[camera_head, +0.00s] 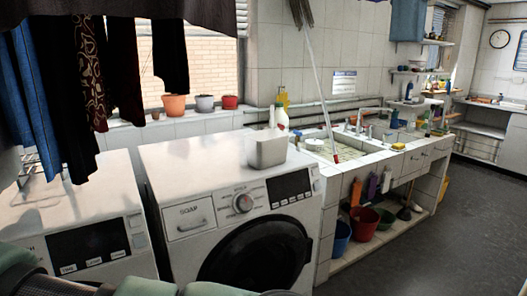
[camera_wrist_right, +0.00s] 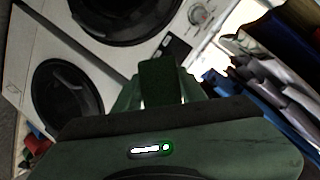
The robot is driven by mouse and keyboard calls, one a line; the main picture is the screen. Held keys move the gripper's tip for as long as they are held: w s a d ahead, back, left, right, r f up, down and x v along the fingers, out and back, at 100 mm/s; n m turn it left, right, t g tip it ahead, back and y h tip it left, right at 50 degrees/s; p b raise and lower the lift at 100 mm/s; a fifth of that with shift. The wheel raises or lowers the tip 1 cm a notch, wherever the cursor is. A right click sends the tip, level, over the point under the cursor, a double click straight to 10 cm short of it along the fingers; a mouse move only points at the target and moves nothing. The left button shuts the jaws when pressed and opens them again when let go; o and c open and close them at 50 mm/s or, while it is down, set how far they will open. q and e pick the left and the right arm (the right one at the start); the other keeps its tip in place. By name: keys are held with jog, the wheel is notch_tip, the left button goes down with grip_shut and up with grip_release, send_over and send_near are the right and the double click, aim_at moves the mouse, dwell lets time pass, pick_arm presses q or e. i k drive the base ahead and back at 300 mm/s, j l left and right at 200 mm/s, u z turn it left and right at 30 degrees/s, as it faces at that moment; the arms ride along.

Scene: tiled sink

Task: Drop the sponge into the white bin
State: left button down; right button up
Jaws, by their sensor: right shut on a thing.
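A small white bin (camera_head: 267,152) stands on top of the right washing machine, near its back right corner. My right gripper (camera_wrist_right: 158,88) shows in the right wrist view, shut on a dark green block, which I take to be the sponge (camera_wrist_right: 157,82). The block sits between the two fingers, and only its dark green face shows. In that view the fronts of the washing machines lie beyond the gripper. The white bin cannot be made out there. Green and grey parts of my arms show along the bottom left of the head view, but no gripper fingers show there.
Bottles (camera_head: 281,117) stand just behind the bin. Dark clothes (camera_head: 95,75) hang at the upper left, above the left washing machine (camera_head: 75,225). The right machine's top (camera_head: 195,152) is clear left of the bin. A tiled sink (camera_head: 345,150) with a leaning mop stands to the right.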

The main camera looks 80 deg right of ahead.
aim_at(264, 166)
jog(key=z, duration=2.65)
